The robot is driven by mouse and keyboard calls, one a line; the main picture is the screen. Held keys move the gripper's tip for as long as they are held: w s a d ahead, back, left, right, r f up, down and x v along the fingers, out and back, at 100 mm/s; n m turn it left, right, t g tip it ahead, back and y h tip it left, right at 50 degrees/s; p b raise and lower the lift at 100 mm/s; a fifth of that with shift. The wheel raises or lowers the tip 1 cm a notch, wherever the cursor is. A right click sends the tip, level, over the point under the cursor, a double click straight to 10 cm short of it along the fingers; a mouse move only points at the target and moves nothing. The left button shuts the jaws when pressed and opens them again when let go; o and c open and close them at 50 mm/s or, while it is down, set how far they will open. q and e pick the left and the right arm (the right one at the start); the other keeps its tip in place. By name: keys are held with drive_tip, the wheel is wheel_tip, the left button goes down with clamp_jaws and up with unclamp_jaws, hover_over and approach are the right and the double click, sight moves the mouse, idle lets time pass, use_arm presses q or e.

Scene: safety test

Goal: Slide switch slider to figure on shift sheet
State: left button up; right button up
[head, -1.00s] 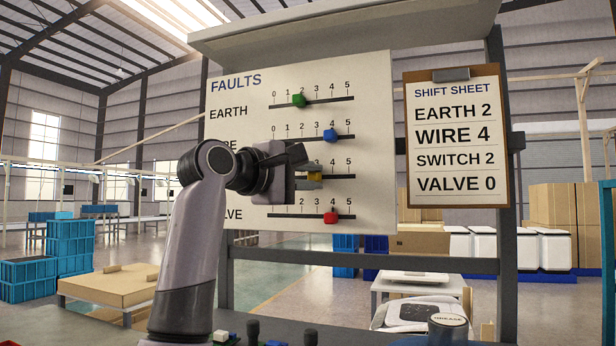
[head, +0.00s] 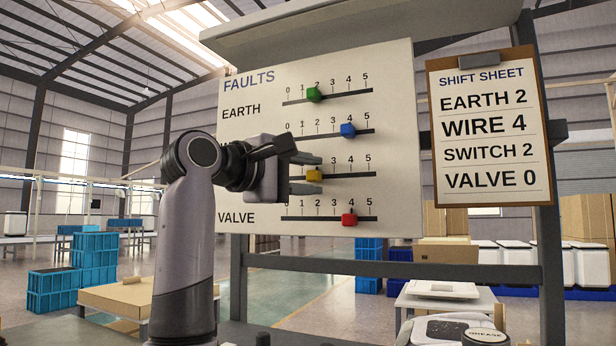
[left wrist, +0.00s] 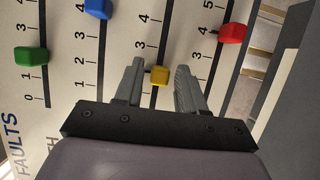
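The faults board (head: 240,150) has several slider rows. The yellow switch slider (head: 314,174) sits at about 2 on its scale; the row's name and low numbers are hidden behind my left gripper (head: 306,174). That gripper is open, one finger above and one below the yellow slider. The left wrist view shows the yellow slider (left wrist: 159,75) between the spread fingers (left wrist: 158,88), with gaps on both sides. The shift sheet (head: 488,125) on a clipboard at the right reads EARTH 2, WIRE 4, SWITCH 2, VALVE 0. My right gripper is out of view.
The green earth slider (head: 314,94) is at about 2, the blue wire slider (head: 348,130) at about 4, and the red valve slider (head: 349,219) at about 4. The red slider's row is close below the lower finger. Dark posts and a rail frame the board.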

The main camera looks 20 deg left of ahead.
use_arm(q)
drive_tip(key=shift+s, duration=0.1)
drive_tip(key=shift+s+a, duration=0.2)
drive_tip(key=shift+s, duration=0.15)
drive_tip(key=b+v, duration=0.2)
drive_tip(key=v, duration=0.4)
drive_tip(key=shift+s, duration=0.1)
idle(0.3)
